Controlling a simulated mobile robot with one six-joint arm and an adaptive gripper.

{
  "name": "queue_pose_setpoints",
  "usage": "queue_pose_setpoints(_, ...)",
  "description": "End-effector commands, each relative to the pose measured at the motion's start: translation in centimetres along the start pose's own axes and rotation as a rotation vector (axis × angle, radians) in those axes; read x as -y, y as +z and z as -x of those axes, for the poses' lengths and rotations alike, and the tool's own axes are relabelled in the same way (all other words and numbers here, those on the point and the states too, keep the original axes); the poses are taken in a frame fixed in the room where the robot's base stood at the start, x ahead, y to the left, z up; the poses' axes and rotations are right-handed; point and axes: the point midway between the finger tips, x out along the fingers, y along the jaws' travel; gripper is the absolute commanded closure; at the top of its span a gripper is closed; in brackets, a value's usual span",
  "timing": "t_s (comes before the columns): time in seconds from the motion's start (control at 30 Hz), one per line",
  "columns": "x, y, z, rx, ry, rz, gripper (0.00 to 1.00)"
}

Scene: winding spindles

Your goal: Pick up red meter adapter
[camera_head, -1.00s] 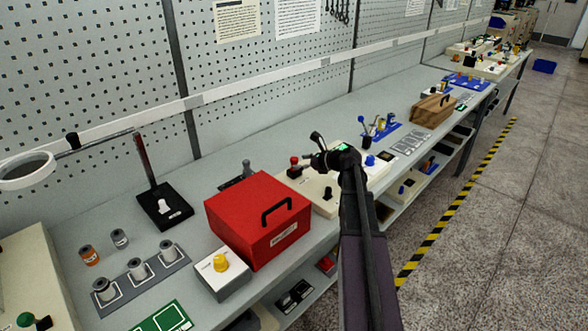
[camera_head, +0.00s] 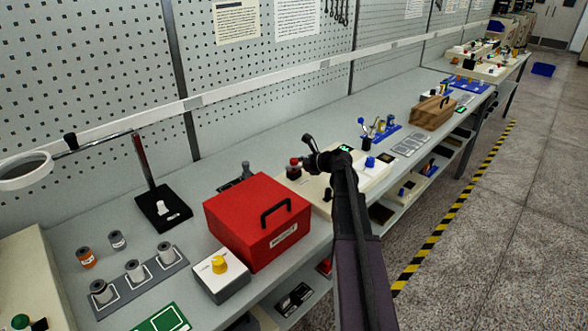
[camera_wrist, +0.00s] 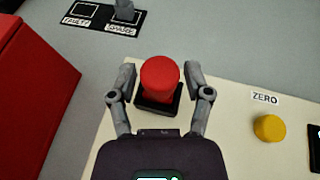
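The red meter adapter (camera_wrist: 160,80) is a red cylinder on a black square base, on the cream panel (camera_wrist: 225,85) in the wrist view. In the head view it (camera_head: 294,164) stands upright just right of the red box. My gripper (camera_wrist: 160,82) is open, with one finger on each side of the adapter. Gaps show between the fingers and the red part, and I cannot tell how far above it they are. In the head view my gripper (camera_head: 309,150) is right beside the adapter and partly hides the panel.
A large red box (camera_head: 257,220) with a black handle stands close to the left. A yellow knob (camera_wrist: 269,128) marked ZERO is on the same panel to the right. A grey piece stands on a black plate (camera_wrist: 83,10) behind. A blue knob (camera_head: 369,162) lies beyond my arm.

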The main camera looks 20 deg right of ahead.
Motion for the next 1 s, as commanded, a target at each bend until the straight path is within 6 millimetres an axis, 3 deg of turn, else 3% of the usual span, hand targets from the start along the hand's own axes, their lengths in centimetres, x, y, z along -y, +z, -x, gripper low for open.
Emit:
queue_pose_setpoints(0.03,0.0,0.0,0.0,0.000,0.000,0.000,0.66)
queue_pose_setpoints(0.13,0.0,0.0,0.0,0.000,0.000,0.000,0.95)
queue_pose_setpoints(0.17,0.0,0.0,0.0,0.000,0.000,0.000,1.00)
queue_pose_setpoints(0.67,0.0,0.2,0.1,0.000,0.000,0.000,1.00)
queue_pose_setpoints(1.0,0.2,1.9,0.8,0.000,0.000,0.000,1.00)
